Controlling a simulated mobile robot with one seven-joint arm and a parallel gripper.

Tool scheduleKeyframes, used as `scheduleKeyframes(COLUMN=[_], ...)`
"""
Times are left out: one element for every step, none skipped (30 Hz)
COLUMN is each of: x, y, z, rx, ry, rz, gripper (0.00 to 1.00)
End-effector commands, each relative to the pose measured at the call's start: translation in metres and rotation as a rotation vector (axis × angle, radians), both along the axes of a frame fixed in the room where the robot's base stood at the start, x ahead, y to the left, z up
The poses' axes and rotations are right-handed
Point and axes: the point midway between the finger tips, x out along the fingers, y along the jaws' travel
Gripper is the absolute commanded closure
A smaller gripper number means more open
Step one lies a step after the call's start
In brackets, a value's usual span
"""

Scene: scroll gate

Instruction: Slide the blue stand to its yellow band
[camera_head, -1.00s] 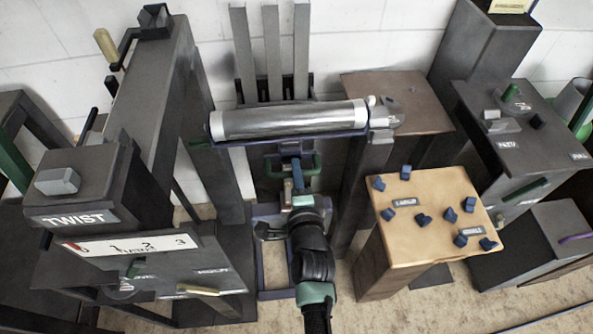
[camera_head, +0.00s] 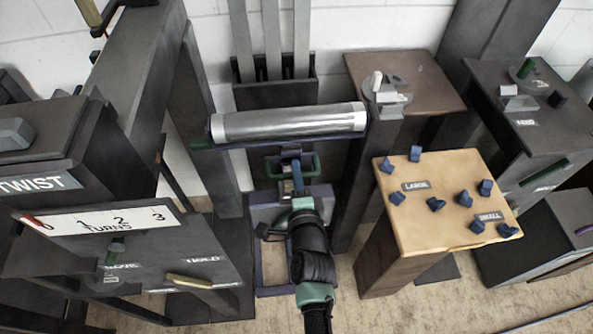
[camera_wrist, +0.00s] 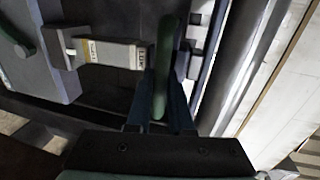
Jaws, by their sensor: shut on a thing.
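The blue stand has a dark blue rail under a wide silver roller (camera_head: 288,122) and a low blue floor frame (camera_head: 272,292). A green handle (camera_head: 316,165) is on its near side, below the roller. In the wrist view the green handle (camera_wrist: 163,60) runs lengthwise between my fingers. My gripper (camera_head: 297,188) is shut on this handle; it also shows in the wrist view (camera_wrist: 160,118). My arm hides part of the stand's lower middle. I cannot make out a yellow band on the floor.
A tan table (camera_head: 440,225) with several blue blocks stands close on the right. A brown table (camera_head: 425,75) with a grey fixture (camera_head: 388,95) is behind it. The TWIST box (camera_head: 45,160) is at left. Upright grey slats (camera_head: 270,45) stand behind the roller.

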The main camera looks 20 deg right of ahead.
Motion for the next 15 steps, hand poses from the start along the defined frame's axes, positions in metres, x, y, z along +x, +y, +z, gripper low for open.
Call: scheduleKeyframes(x=[-0.0016,-0.0015,-0.0015,-0.0015,-0.0015,-0.0015,-0.0016,-0.0015,-0.0014,-0.0014,-0.0014,-0.0014,-0.0013,-0.0012,-0.0011], y=[0.0007,0.0007,0.0007,0.0007,0.0007,0.0007,0.0006,0.0007,0.0007,0.0007,0.0007,0.0006,0.0006,0.0005,0.0005], z=[-0.0129,-0.0136,-0.0136,-0.0131,-0.0124,-0.0117,-0.0113,-0.0111,-0.0109,-0.0107,-0.0105,-0.0103,-0.0101,-0.0099,-0.0096], rx=[0.003,0.003,0.003,0.002,0.002,0.002,0.002,0.001,0.001,0.001,0.001,0.001,0.002,0.002,0.002], ry=[0.010,0.009,0.009,0.009,0.009,0.009,0.009,0.008,0.008,0.008,0.007,0.007,0.006,0.006,0.005], rz=[0.001,0.001,0.001,0.001,0.001,0.001,0.001,0.001,0.001,0.001,0.001,0.001,0.001,0.001,0.001], gripper=[1.00,1.00,1.00,1.00,1.00,1.00,1.00,1.00,1.00,1.00,1.00,0.77,0.71,0.66,0.59])
